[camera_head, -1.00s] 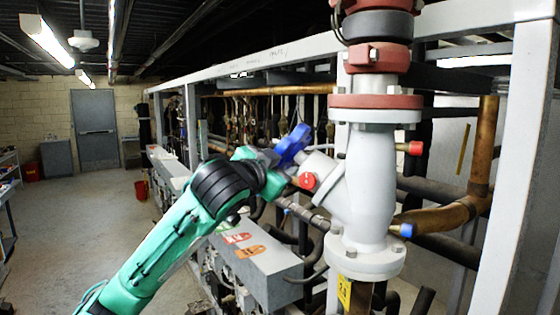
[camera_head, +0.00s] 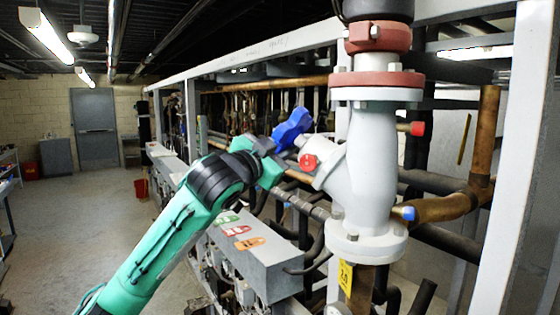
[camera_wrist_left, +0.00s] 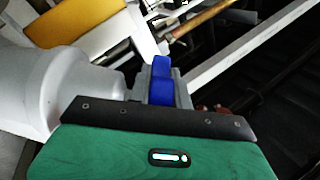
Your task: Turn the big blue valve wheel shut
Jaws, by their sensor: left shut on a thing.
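The big blue valve wheel (camera_head: 291,130) sits at the left of a white-grey valve body (camera_head: 366,178), at the end of its slanted neck. My left gripper (camera_head: 277,145) reaches it from the lower left and is shut on its rim. In the left wrist view, a blue part of the wheel (camera_wrist_left: 160,88) stands between the grey fingers. The gripper covers part of the wheel, and the far side of the grip is hidden. My right gripper is not in view.
A grey box with coloured tags (camera_head: 255,259) lies below my forearm. Copper pipes (camera_head: 455,205) and a white frame post (camera_head: 512,160) stand to the right. The floor (camera_head: 80,230) at left is clear.

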